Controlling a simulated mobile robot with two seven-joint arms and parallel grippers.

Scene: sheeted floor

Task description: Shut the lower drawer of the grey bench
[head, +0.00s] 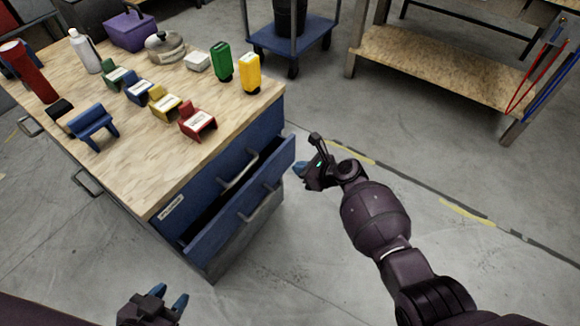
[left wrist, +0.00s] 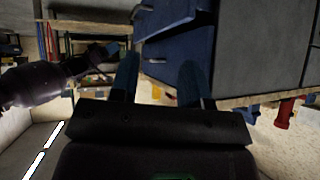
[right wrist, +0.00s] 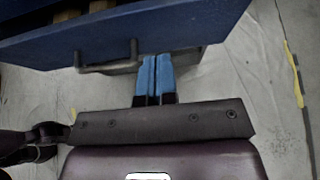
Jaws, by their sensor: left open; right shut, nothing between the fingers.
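The bench (head: 120,150) has a wooden top, blue drawer fronts and a grey lower part. Its upper drawer (head: 215,182) looks closed. The lower drawer (head: 222,226) stands partly out, with a dark gap behind its blue front. The lower drawer's grey handle (head: 262,204) also shows in the right wrist view (right wrist: 106,62). My right gripper (head: 300,170) is shut and empty, to the right of the drawer front. In the right wrist view its blue fingertips (right wrist: 155,62) are close to the drawer front, right of the handle; contact cannot be told. My left gripper (head: 168,298) is open and empty, in front of the bench.
Several bottles, small coloured holders and a purple box (head: 130,32) stand on the bench top. A blue cart (head: 290,40) and a wooden-shelf workbench (head: 440,70) are at the back. The floor right of the bench is clear, with worn yellow tape.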

